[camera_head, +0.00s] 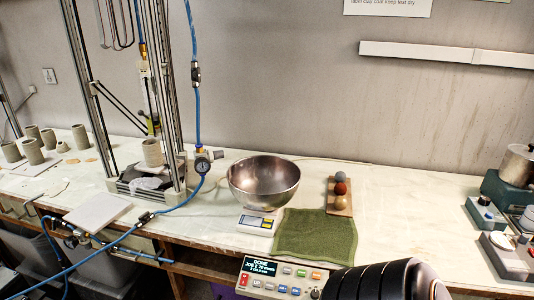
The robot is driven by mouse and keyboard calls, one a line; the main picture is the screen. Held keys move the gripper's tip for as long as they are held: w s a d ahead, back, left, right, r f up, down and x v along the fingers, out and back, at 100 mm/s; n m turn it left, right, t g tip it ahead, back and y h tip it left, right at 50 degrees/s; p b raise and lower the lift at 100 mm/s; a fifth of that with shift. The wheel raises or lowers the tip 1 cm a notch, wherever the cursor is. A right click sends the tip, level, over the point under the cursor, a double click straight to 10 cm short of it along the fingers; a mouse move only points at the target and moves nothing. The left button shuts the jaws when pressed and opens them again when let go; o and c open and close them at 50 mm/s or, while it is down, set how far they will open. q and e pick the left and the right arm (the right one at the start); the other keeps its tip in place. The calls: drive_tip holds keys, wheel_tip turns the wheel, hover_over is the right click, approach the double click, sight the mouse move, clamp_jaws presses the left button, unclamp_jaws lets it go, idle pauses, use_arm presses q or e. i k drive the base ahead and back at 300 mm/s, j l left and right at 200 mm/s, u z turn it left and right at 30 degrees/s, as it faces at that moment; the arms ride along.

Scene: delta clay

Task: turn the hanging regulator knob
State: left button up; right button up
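The hanging regulator (202,164) is a small metal body with a round gauge, held on a blue hose (197,115) that drops from above. A dark knob (218,155) appears to stick out from its right side; it is small and its turn position cannot be read. The regulator hangs just right of the metal frame, left of the steel bowl. Neither gripper is in view. Nothing touches the regulator knob.
A tall metal-framed clay printer (178,100) stands left of the regulator. A steel bowl (264,183) sits on a scale (257,220) to its right. The blue hose loops down across the bench front. A green cloth (316,234) and a control box (281,277) lie nearer.

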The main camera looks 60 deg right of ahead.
sight(218, 155)
drive_tip(key=z, duration=1.4)
drive_tip(key=k+l+u, duration=0.1)
drive_tip(key=l+u, duration=0.3)
drive_tip(key=l, duration=1)
drive_tip(key=k+j+z, duration=0.15)
drive_tip(key=z, duration=0.25)
drive_tip(key=k+j+z, duration=0.15)
drive_tip(key=j+z, duration=0.25)
